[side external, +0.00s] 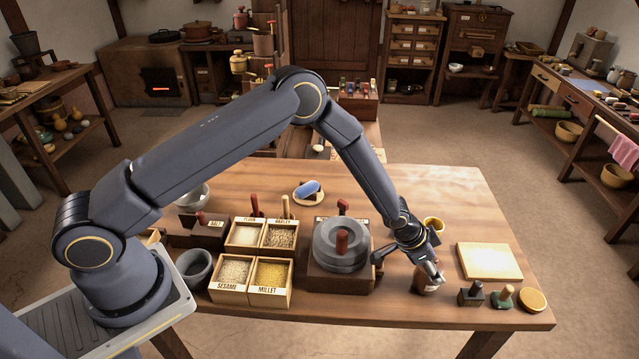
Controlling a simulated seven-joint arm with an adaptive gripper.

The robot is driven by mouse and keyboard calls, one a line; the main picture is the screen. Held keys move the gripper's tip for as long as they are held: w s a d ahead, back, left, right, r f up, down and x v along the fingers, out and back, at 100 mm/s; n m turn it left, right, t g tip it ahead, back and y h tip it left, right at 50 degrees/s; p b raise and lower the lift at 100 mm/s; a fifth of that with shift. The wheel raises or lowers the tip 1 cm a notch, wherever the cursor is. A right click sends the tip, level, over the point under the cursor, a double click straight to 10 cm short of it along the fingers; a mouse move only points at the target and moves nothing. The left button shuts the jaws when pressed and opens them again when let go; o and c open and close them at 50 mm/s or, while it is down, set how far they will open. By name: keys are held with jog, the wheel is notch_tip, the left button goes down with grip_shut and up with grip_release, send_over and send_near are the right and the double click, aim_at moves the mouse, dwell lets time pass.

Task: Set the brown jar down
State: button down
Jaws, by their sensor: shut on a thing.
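The brown jar (426,285) is at the right front part of the wooden table (465,195). My gripper (430,272) is shut on the jar from above, around its upper part. The fingers hide part of the jar's top. The jar looks about upright and close to the tabletop. I cannot tell whether its base touches the wood.
A grey stone quern (341,248) stands left of the jar. A dark stamp (471,294), a green-based stamp (502,297), a round disc (532,300) and a pale board (489,261) lie to the right. Grain boxes (250,277) are left.

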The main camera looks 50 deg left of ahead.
jog(key=shift+f, duration=0.1)
jog(key=shift+c, duration=1.1)
grip_release()
jog(key=s+a+r+n+y, duration=0.1)
jog(key=s+a+r, duration=0.45)
jog(key=r, duration=0.45)
jog(key=s+a+r+n+y, duration=0.1)
jog(key=s+a+r+y, duration=0.1)
jog(key=s+a+r, duration=0.6)
jog(key=s+a+r+n+y, duration=0.15)
jog(key=a+r, duration=0.35)
jog(key=r, duration=0.7)
jog(key=s+a+r+n, duration=0.1)
jog(key=s+a+r, duration=0.1)
jog(key=s, duration=0.7)
jog(key=s+a+r+n, duration=0.2)
jog(key=s, duration=0.7)
jog(key=shift+s+a+r+h, duration=0.15)
jog(key=shift+s+a+h, duration=0.1)
jog(key=shift+s+h, duration=0.1)
